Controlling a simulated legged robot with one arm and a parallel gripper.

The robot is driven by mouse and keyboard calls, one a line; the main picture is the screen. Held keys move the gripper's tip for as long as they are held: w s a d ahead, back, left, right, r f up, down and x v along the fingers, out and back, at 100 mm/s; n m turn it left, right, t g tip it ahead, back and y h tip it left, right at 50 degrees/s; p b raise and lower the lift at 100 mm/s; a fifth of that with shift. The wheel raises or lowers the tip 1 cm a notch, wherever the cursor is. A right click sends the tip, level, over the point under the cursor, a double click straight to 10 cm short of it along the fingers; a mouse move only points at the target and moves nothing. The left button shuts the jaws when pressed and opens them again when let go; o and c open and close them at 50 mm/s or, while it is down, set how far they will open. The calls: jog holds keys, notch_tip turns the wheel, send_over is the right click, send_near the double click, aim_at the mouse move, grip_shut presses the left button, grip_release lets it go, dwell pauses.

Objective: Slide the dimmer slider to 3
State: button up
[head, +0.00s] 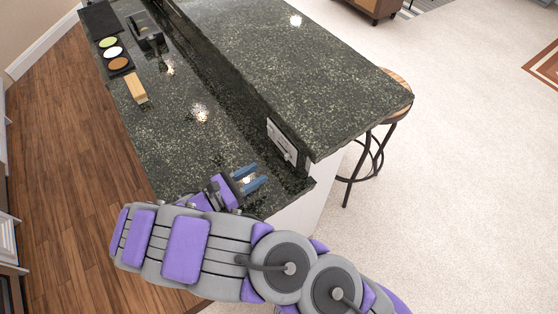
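The dimmer (282,141) is a pale plate mounted upright on the short dark stone face between the lower counter and the raised bar top. Its slider knob and any numbers are too small to read. My gripper (254,180) is low over the near end of the lower counter, in front of and below the plate, and apart from it. Its two blue fingers are spread with a gap between them, pointing right toward the stone face. Nothing shows between them. My purple and grey arm fills the bottom of the head view.
The raised bar top (290,60) overhangs behind the plate. A stool (397,84) stands at right.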

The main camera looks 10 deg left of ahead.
aim_at(285, 157)
jog(key=b+x, duration=0.2)
jog(key=x, duration=0.6)
jog(key=shift+w, duration=0.25)
jog(key=shift+w+d, duration=0.3)
jog(key=shift+d, duration=0.15)
jog(key=shift+a, duration=0.1)
grip_shut()
dwell(0.6)
